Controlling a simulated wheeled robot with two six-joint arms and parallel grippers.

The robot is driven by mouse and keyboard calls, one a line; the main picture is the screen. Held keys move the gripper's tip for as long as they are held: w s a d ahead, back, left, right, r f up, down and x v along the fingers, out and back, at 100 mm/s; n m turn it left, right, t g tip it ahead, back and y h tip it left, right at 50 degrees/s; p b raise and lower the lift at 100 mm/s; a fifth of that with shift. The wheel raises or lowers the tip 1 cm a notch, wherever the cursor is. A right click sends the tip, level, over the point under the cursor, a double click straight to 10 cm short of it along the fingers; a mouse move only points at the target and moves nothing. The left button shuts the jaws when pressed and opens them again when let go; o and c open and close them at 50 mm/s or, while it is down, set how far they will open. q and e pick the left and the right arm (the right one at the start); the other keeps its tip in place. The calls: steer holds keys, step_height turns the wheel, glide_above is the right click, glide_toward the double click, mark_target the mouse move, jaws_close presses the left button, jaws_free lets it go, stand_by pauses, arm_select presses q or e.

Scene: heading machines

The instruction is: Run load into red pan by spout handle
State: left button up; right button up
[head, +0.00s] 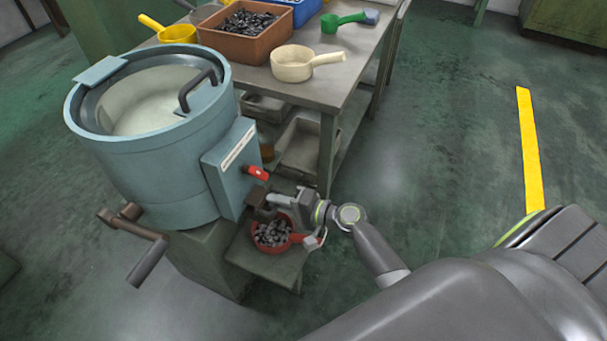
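The red pan (257,247) sits on a small shelf below the spout of the blue-green drum machine (150,165). Dark metal pieces (271,232) lie in the pan, and its handle points right. A red spout handle (257,173) sticks out from the box on the drum's side, above the dark spout (257,198). My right gripper (278,201) is beside the spout, above the pan's far side and below the red handle. Its fingers are small and partly hidden, so I cannot tell if they are open or touching anything. My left gripper is out of view.
A metal table (330,98) behind holds a brown bin (238,45) of dark pieces, a cream pan (292,64), a yellow pan (177,33) and a green scoop (333,21). A crank (148,262) juts out at the drum's front left. The floor at right is clear.

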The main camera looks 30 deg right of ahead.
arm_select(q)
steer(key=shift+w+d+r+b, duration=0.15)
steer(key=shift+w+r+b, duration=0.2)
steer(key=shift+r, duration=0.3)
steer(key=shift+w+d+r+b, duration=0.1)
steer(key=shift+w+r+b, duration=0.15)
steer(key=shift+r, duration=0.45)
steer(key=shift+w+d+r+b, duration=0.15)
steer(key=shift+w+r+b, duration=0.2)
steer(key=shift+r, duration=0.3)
arm_select(e)
steer(key=v, duration=1.7)
steer(key=shift+s+d, duration=0.2)
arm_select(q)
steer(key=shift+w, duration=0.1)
arm_select(e)
steer(key=shift+f, duration=0.1)
